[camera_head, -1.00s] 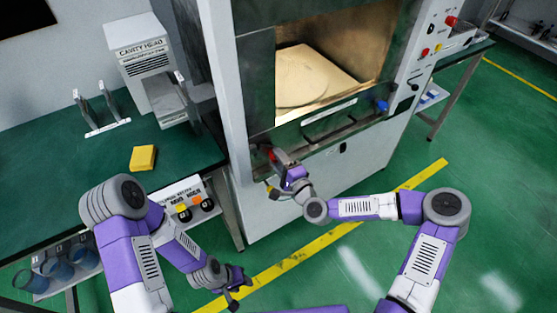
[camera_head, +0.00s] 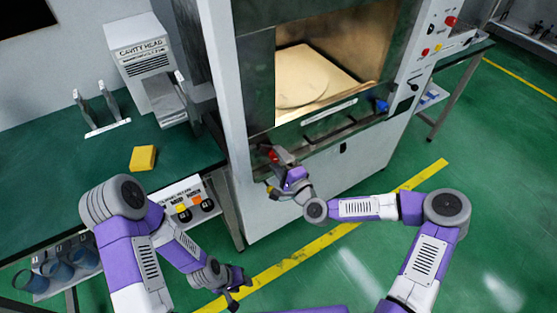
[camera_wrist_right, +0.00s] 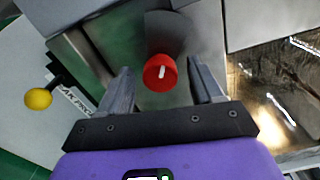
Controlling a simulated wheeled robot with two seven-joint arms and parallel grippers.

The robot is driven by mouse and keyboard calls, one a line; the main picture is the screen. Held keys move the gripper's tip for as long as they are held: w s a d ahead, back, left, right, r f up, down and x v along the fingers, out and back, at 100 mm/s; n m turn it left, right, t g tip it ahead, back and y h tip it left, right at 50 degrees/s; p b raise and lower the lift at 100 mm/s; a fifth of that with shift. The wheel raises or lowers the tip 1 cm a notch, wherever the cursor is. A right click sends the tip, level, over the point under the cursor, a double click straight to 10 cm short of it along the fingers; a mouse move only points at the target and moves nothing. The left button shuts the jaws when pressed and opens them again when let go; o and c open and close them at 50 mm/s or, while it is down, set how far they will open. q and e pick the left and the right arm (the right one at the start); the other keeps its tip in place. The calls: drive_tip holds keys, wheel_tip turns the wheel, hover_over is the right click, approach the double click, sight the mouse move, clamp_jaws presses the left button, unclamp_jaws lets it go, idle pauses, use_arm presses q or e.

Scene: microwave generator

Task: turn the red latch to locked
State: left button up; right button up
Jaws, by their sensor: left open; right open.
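The red latch (camera_head: 273,156) is a round red knob on the lower left front of the grey machine. In the right wrist view the red latch (camera_wrist_right: 153,80) shows a short white mark that points nearly upright in the picture. My right gripper (camera_wrist_right: 160,68) is open, with one finger on each side of the latch and a visible gap to both. In the head view my right gripper (camera_head: 275,167) is at the latch and partly hides it. My left gripper (camera_head: 238,283) is open and empty, low over the floor, away from the machine.
A yellow ball knob (camera_wrist_right: 38,98) sits left of the latch. A blue knob (camera_head: 381,106) is on the machine's right front, beside the open lit chamber (camera_head: 365,60). A green bench (camera_head: 60,180) with a yellow block (camera_head: 143,158) stands left. The floor in front is clear.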

drive_tip(key=p+v, duration=0.1)
drive_tip(key=v, duration=0.6)
drive_tip(key=shift+s, duration=0.25)
drive_tip(key=shift+d, duration=0.15)
drive_tip(key=s+a+f+n+g+p, duration=0.1)
drive_tip(key=s+a+f+n+g, duration=0.3)
drive_tip(key=f, duration=0.3)
drive_tip(key=s+a+f+n+g, duration=0.25)
drive_tip(key=s+f+g, duration=0.2)
drive_tip(key=f, duration=0.25)
drive_tip(key=s+d+f+n+g+h, duration=0.1)
drive_tip(key=s+d+f+n+g, duration=0.1)
drive_tip(key=s, duration=0.4)
drive_tip(key=s+d+f+n+g+h+p, duration=0.1)
drive_tip(key=s+d+f+n+g+h, duration=0.1)
drive_tip(key=s+d+f+g, duration=0.3)
drive_tip(key=shift+s+d+f+n+h, duration=0.3)
drive_tip(key=shift+s+d+f+n, duration=0.2)
drive_tip(key=shift+s+f+n, duration=0.55)
drive_tip(key=shift+s+r+m, duration=0.15)
drive_tip(key=shift+r+m, duration=0.1)
drive_tip(key=shift+m, duration=0.05)
drive_tip(key=shift+c, duration=0.5)
